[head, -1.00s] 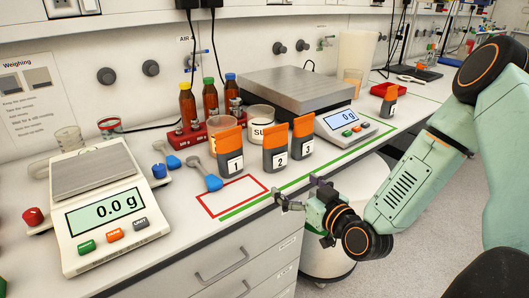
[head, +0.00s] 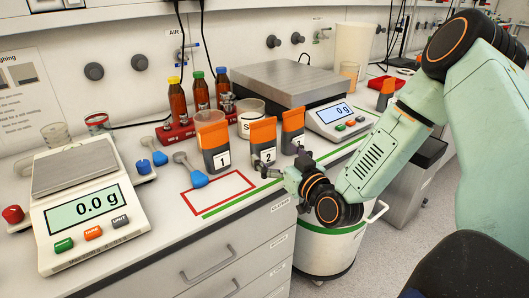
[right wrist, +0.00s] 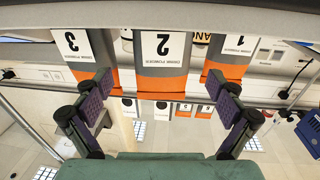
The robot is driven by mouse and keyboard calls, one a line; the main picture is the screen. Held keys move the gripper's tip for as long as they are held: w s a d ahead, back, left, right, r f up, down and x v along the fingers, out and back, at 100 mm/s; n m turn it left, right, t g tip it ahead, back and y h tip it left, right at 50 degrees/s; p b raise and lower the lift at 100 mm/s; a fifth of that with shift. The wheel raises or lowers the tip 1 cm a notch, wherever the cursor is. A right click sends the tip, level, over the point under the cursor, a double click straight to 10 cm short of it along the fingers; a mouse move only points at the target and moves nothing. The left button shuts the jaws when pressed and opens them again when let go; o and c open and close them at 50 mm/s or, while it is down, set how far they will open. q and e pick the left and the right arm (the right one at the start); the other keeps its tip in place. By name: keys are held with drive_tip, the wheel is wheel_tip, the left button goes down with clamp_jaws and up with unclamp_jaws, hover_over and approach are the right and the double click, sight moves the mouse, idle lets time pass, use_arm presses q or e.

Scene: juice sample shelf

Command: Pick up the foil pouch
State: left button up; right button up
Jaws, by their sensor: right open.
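Three grey foil pouches with orange tops stand in a row near the bench's front edge: pouch 1 (head: 221,161), pouch 2 (head: 263,157) and pouch 3 (head: 292,143). My right gripper (head: 281,168) is open and empty just in front of pouches 2 and 3, at the bench edge. In the right wrist view the labels are upside down. Pouch 2 (right wrist: 163,49) lies centred between the spread fingers, with pouch 3 (right wrist: 84,45) at left and pouch 1 (right wrist: 235,48) at right. My right gripper (right wrist: 160,95) appears apart from pouch 2. My left gripper is not shown.
Another orange-topped pouch (head: 386,95) stands farther right. A platform scale (head: 290,83) and a white tub (head: 249,112) are behind the row. A blue scoop (head: 193,175), a red outline (head: 187,201) and a small balance (head: 80,208) are left. Drawers lie below the edge.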

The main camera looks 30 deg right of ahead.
sight(267, 145)
drive_tip(key=w, duration=0.3)
drive_tip(key=shift+w+a+b, duration=0.25)
drive_tip(key=shift+w+b, duration=0.05)
drive_tip(key=shift+b, duration=0.1)
drive_tip(key=shift+w+d, duration=0.3)
drive_tip(key=shift+d, duration=0.05)
drive_tip(key=shift+s+a+r, duration=0.1)
drive_tip(key=shift+s, duration=0.05)
drive_tip(key=shift+a, duration=0.2)
drive_tip(key=c, duration=0.3)
drive_tip(key=shift+d, duration=0.2)
drive_tip(key=c, duration=0.5)
drive_tip(key=shift+a, duration=0.1)
drive_tip(key=c, duration=0.4)
drive_tip(key=shift+c, duration=1.2)
